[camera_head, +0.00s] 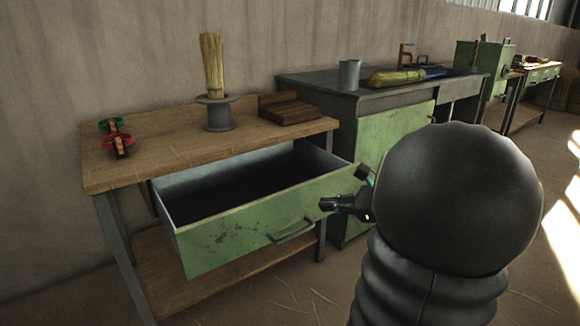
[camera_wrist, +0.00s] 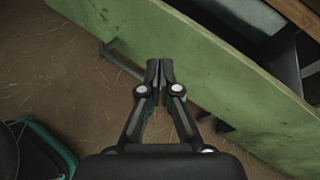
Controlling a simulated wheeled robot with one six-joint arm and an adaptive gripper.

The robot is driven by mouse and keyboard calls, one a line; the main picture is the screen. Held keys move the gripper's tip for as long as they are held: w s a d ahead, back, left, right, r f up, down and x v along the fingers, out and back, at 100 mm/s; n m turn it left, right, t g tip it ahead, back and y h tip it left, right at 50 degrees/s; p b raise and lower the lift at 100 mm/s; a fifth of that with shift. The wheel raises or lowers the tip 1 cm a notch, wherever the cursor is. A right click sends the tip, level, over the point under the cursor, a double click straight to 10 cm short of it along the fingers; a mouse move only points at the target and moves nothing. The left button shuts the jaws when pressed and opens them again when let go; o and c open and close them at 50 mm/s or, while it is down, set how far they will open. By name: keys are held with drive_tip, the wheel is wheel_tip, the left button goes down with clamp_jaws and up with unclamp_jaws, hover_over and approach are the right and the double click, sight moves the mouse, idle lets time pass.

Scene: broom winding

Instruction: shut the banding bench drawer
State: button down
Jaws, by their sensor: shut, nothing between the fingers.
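The banding bench (camera_head: 160,150) has a wooden top and grey legs, and stands against the wall. Its green drawer (camera_head: 230,225) is pulled far out and looks empty inside. The drawer's bar handle (camera_head: 291,231) is on its front face. My gripper (camera_head: 324,204) is shut and empty, in front of the drawer's right part, right of the handle. In the wrist view my gripper (camera_wrist: 159,66) shows with its fingertips together over the green drawer front (camera_wrist: 200,75). The handle (camera_wrist: 122,62) is just left of the fingertips. I cannot tell whether the fingers touch the front.
On the bench top stand a grey holder (camera_head: 219,114) with upright straw, a dark wooden block (camera_head: 290,109) and red and green spools (camera_head: 116,137). A green cabinet bench (camera_head: 390,145) stands to the right. Straw litters the floor.

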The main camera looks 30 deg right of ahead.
sight(355, 168)
drive_tip(key=s+d+m+t+h, duration=0.3)
drive_tip(key=d+m, duration=0.1)
drive_tip(key=d, duration=0.5)
drive_tip(key=s+d+m+t+h, duration=0.25)
drive_tip(key=d+m, duration=0.25)
drive_tip(key=d, duration=0.5)
drive_tip(key=w, duration=0.4)
drive_tip(key=w+a, duration=0.1)
drive_tip(key=w, duration=0.8)
drive_tip(key=shift+w+a+r, duration=0.1)
drive_tip(key=shift+w+a, duration=0.05)
drive_tip(key=shift+a, duration=0.05)
